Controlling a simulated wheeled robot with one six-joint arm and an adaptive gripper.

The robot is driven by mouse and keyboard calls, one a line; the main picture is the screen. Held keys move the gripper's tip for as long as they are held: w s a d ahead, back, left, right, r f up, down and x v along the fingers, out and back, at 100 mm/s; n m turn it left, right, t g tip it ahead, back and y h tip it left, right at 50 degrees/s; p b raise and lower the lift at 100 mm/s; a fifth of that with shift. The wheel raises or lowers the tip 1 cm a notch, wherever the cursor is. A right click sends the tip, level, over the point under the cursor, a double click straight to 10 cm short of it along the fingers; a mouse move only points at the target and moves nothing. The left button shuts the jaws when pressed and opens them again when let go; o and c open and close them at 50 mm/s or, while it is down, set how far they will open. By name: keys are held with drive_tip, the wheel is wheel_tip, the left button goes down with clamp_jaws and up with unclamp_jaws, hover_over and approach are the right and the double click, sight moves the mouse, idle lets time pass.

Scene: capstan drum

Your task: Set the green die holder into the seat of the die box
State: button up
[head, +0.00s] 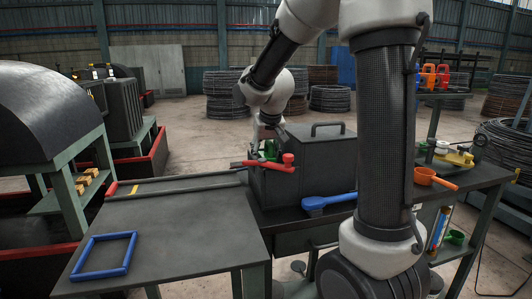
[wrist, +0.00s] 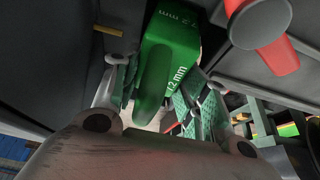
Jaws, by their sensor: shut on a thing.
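The green die holder (wrist: 170,55), with white size markings ending in "mm", is held between the two fingers of my gripper (wrist: 155,95) in the wrist view. In the head view my gripper (head: 266,141) is beside the left side of the dark die box (head: 308,160), close to its red lever (head: 262,164). A bit of the green holder (head: 270,150) shows there. A red knob (wrist: 275,50) with a grey end is right of the holder in the wrist view. The seat is hidden, and I cannot tell whether the holder touches it.
A blue brush (head: 328,202) lies in front of the box. An orange ladle (head: 430,178) lies on the bench at right. A blue square frame (head: 103,256) lies on the left table (head: 190,235), which is otherwise mostly clear. A dark domed machine (head: 45,115) stands at far left.

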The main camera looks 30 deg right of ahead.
drive_tip(key=shift+s+a+f, duration=0.2)
drive_tip(key=shift+s+f, duration=0.1)
drive_tip(key=shift+f, duration=0.35)
drive_tip(key=o, duration=1.4)
drive_tip(key=shift+w+f, duration=0.15)
drive_tip(key=shift+w, duration=0.05)
drive_tip(key=shift+c, duration=0.6)
drive_tip(key=shift+o, duration=0.4)
drive_tip(key=shift+o, duration=0.6)
drive_tip(key=o, duration=0.3)
drive_tip(key=shift+r, duration=0.2)
